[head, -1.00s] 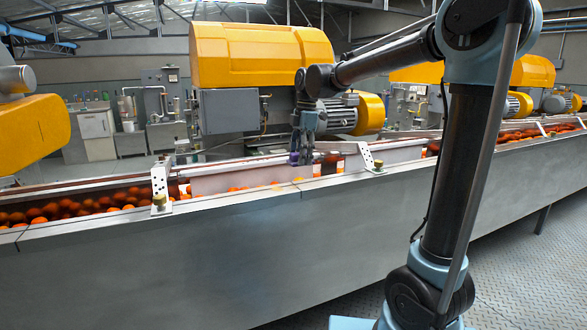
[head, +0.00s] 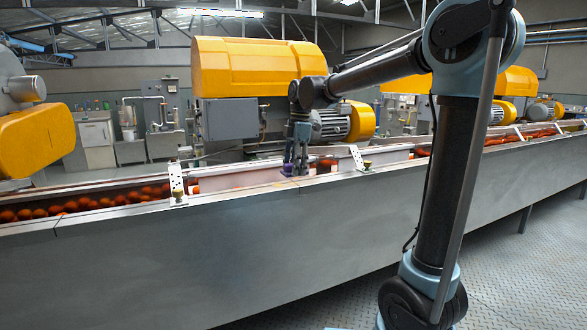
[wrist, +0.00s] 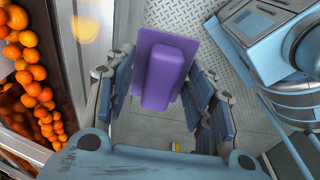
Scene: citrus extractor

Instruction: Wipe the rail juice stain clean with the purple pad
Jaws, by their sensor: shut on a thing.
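My gripper (head: 295,172) is shut on the purple pad (wrist: 165,72). The pad is a flat purple plate with a raised block between the fingers in the wrist view. In the head view my gripper is at the conveyor's near rail (head: 240,193), and only a little purple shows at its fingertips. A blurred pale orange patch, apparently the juice stain (wrist: 84,25), lies on the rail in the wrist view, left of the pad and apart from it in the picture. I cannot tell the pad's height over the rail.
Oranges (wrist: 38,92) fill the conveyor channel beside the rail. White brackets (head: 177,178) with brass knobs stand up along the rail. A yellow-covered machine (head: 250,62) stands behind. Patterned metal floor (head: 520,270) is open on the near side.

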